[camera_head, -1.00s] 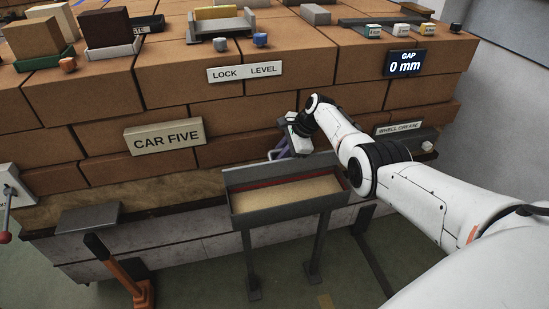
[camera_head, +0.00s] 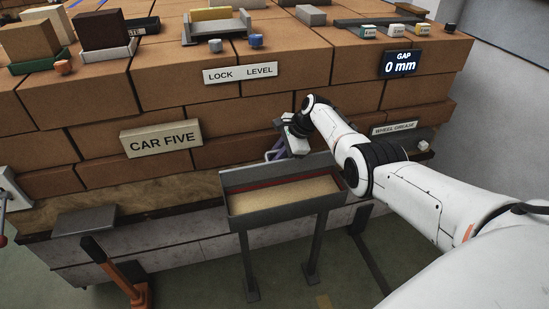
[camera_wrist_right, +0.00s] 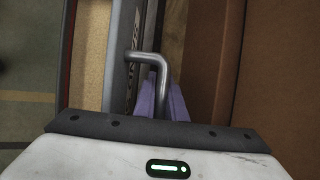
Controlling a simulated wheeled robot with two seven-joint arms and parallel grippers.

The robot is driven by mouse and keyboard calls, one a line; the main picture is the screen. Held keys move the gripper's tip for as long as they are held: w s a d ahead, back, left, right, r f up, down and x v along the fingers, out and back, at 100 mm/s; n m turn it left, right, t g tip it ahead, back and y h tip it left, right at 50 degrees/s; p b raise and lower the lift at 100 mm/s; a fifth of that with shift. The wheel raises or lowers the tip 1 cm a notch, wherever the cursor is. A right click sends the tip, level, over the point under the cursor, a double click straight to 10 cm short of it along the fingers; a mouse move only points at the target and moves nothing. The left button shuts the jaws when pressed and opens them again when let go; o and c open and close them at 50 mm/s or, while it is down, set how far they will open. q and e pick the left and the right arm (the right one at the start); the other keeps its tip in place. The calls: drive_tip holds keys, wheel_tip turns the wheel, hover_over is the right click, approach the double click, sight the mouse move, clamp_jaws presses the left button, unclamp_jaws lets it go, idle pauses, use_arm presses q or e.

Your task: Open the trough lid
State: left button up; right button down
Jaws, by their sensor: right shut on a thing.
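The trough (camera_head: 278,216) is a grey metal box on legs in front of the brick wall, with a sand-coloured bed and a red strip along its back. Its grey lid (camera_head: 262,176) stands raised along the back edge. The lid also shows nearly edge-on in the right wrist view (camera_wrist_right: 119,62), with a bent metal handle (camera_wrist_right: 158,64). My right gripper (camera_wrist_right: 162,100) is behind the raised lid, its lavender fingers shut on the handle. It also shows in the head view (camera_head: 276,153). The exact contact is partly hidden. My left gripper is out of view.
The brick wall rises close behind the trough, with a "CAR FIVE" sign (camera_head: 161,139) and a "GAP 0 mm" display (camera_head: 400,64). An orange-and-black lever (camera_head: 124,280) stands to the left. A grey plate (camera_head: 86,219) lies on the ledge. Open floor lies in front.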

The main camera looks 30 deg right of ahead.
sight(281, 160)
drive_tip(key=shift+s+a+f, duration=0.15)
drive_tip(key=shift+s+f, duration=0.15)
drive_tip(key=shift+f, duration=0.15)
drive_tip(key=c, duration=2.1)
unclamp_jaws()
drive_tip(key=shift+w, duration=0.15)
drive_tip(key=shift+r, duration=0.1)
drive_tip(key=p+v, duration=0.5)
drive_tip(key=v, duration=0.5)
drive_tip(key=shift+r, duration=0.2)
